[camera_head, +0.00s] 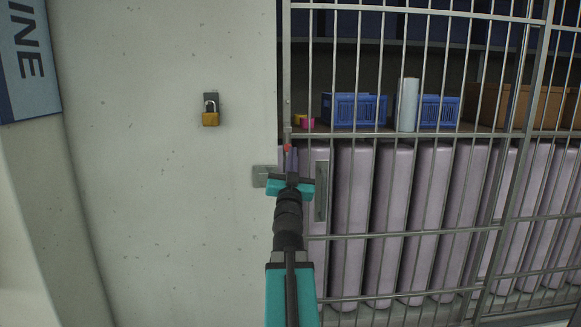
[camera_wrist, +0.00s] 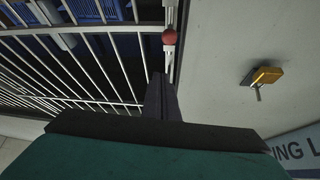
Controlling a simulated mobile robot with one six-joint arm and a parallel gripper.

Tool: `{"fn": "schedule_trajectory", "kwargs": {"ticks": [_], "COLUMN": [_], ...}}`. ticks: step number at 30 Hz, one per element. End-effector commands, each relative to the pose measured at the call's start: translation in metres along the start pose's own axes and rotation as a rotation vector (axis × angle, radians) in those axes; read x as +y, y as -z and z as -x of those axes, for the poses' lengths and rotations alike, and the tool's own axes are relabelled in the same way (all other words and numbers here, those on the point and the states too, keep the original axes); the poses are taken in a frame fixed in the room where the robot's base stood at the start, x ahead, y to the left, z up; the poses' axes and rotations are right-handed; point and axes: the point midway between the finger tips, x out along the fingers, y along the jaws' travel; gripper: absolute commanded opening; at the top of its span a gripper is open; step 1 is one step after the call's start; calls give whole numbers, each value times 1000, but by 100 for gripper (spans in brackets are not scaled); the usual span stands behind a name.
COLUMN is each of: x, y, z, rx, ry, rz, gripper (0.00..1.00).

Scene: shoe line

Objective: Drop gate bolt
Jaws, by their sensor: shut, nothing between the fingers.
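The barred gate (camera_head: 345,236) stands upright at the edge of the pale wall. A red ball knob (camera_head: 287,148) sits on its left edge; I take it for the bolt's knob. It also shows in the wrist view (camera_wrist: 169,37), on a pale vertical strip (camera_wrist: 171,14). My gripper (camera_head: 289,158) is shut and empty, its tips just below the knob in the head view. In the wrist view the shut fingers (camera_wrist: 158,82) point toward the knob, with a visible gap. My gripper partly hides the gate edge below the knob, so the bolt's lower end cannot be seen.
A brass padlock (camera_head: 210,118) hangs on the wall left of the gate. Behind the bars are blue baskets (camera_head: 354,108) and tall pale-purple panels (camera_head: 400,215).

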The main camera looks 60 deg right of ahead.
Motion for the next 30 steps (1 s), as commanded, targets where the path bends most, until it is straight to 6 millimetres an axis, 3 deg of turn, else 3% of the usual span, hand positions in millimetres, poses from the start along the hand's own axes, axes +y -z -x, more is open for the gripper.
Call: {"fn": "schedule_trajectory", "kwargs": {"ticks": [30], "x": [-5], "y": [2], "z": [15], "rx": [0], "ry": [21], "rz": [-4], "gripper": [0]}}
